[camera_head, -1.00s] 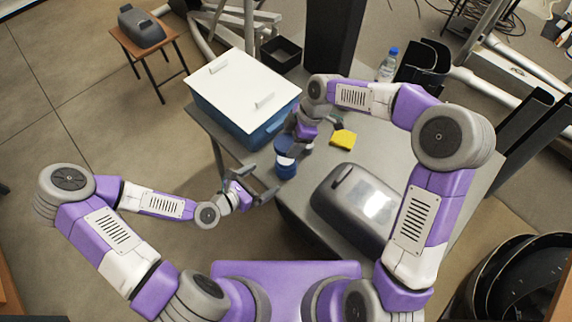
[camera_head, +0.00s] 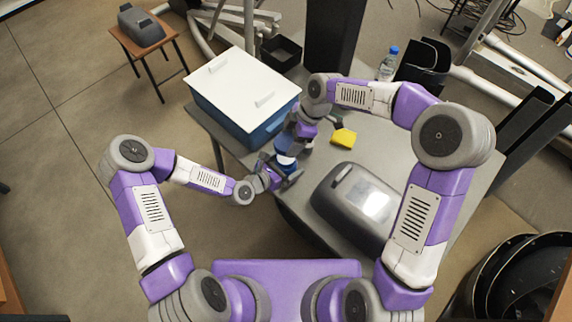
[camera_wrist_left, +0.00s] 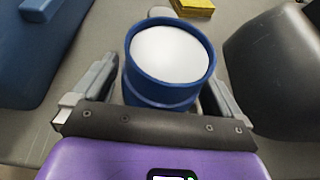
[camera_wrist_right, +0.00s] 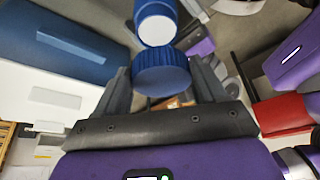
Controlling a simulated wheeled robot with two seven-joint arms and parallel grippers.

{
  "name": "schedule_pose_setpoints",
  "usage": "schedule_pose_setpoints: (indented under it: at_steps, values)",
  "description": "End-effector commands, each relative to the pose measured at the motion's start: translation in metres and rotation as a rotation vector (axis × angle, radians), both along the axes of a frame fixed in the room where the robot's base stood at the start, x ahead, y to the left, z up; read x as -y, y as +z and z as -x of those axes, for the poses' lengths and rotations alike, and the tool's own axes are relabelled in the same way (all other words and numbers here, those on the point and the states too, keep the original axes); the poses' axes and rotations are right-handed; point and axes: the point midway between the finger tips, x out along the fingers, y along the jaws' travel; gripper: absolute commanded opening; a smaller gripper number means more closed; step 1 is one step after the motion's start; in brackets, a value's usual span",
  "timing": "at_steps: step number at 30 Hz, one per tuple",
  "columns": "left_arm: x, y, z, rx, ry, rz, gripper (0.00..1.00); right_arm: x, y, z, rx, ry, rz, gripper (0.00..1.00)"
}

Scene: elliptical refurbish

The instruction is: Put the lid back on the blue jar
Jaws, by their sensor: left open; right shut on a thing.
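The blue jar (camera_head: 289,170) stands upright near the table's front left edge, its white open top (camera_wrist_left: 170,54) uncovered. My left gripper (camera_wrist_left: 162,88) is open, with one finger on each side of the jar. It also reaches the jar in the head view (camera_head: 284,178). My right gripper (camera_wrist_right: 162,76) is shut on the ribbed blue lid (camera_wrist_right: 161,74). It holds the lid apart from the jar, whose white top (camera_wrist_right: 157,30) shows beyond the lid in the right wrist view. In the head view the arm partly hides the lid (camera_head: 283,144).
A large blue box (camera_head: 262,135) with a white top stands left of the jar. A grey rounded case (camera_head: 352,208) sits at the front right.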

Motion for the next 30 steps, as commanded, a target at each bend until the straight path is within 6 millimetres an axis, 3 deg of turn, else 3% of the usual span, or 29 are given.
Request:
schedule_pose_setpoints:
  at_steps: [6,21,30]
  values:
    - [0.0,0.0,0.0,0.0,0.0,0.0,0.98,0.0,0.0,0.0,0.0,0.0,0.0,0.42]
    - [0.0,0.0,0.0,0.0,0.0,0.0,0.25,0.0,0.0,0.0,0.0,0.0,0.0,0.42]
    - [0.0,0.0,0.0,0.001,0.0,0.001,0.25,0.001,-0.036,0.0,-0.005,0.0,-0.001,0.42]
